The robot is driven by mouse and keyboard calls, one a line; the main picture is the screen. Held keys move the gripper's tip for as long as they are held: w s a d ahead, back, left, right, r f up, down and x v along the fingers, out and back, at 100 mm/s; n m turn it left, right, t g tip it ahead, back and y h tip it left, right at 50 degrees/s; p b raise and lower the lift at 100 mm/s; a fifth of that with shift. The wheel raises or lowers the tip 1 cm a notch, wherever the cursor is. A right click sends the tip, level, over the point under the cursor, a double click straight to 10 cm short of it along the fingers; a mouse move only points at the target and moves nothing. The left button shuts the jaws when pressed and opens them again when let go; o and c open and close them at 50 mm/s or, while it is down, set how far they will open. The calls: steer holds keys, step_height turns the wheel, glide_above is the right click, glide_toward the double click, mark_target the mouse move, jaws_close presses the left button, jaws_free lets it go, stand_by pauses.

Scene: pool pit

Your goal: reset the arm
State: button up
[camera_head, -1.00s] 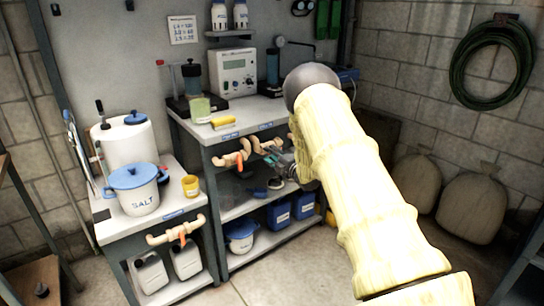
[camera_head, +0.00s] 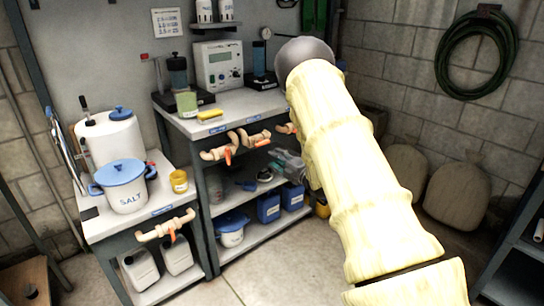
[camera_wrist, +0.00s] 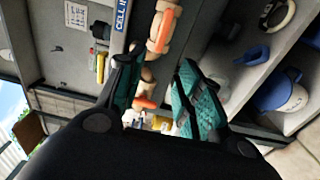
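My pale-sleeved arm (camera_head: 355,165) reaches from the lower right toward the shelf unit and hides part of its right side. My gripper (camera_head: 285,163) is below the counter edge, in front of the open shelf space. In the wrist view my gripper (camera_wrist: 160,78) has its two teal-padded fingers apart, with nothing held between them. A beige pipe with an orange valve handle (camera_wrist: 158,38) shows behind the gap between the fingers.
The counter (camera_head: 235,108) holds a meter (camera_head: 217,65), a green cup and a yellow sponge. Pipes with orange handles (camera_head: 228,152) jut from its front. A salt pot (camera_head: 125,185) stands on the lower left bench. Blue containers (camera_head: 268,207) sit on the bottom shelf. Floor space is clear in front.

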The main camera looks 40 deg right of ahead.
steer(key=shift+s, duration=0.35)
stand_by(0.3)
steer(key=s+a+f+m+g+h, duration=0.1)
steer(key=s+a+f+m+g, duration=0.25)
steer(key=s+a+f, duration=0.35)
steer(key=s+a+f+m+g+h, duration=0.15)
steer(key=s+a+f+m, duration=0.25)
steer(key=f, duration=0.6)
steer(key=s+a+f+m+g, duration=0.3)
steer(key=s+a+f, duration=0.25)
steer(key=f, duration=0.25)
steer(key=s+a+f+m+g, duration=0.35)
steer(key=s+a+f, duration=0.35)
steer(key=s, duration=0.4)
steer(key=s+a+f+m+g+y, duration=0.1)
steer(key=s+a+m+g, duration=0.35)
steer(key=s, duration=0.85)
steer(key=s+a+f+m+g, duration=0.1)
steer(key=s+a+g, duration=0.1)
steer(key=s+a, duration=0.8)
steer(key=s+d+r+p, duration=0.2)
steer(key=d+r+p, duration=0.1)
steer(key=r+p, duration=1)
steer(key=shift+s+d+r+p, duration=0.15)
steer(key=shift+r+p, duration=0.25)
steer(key=shift+p, duration=0.25)
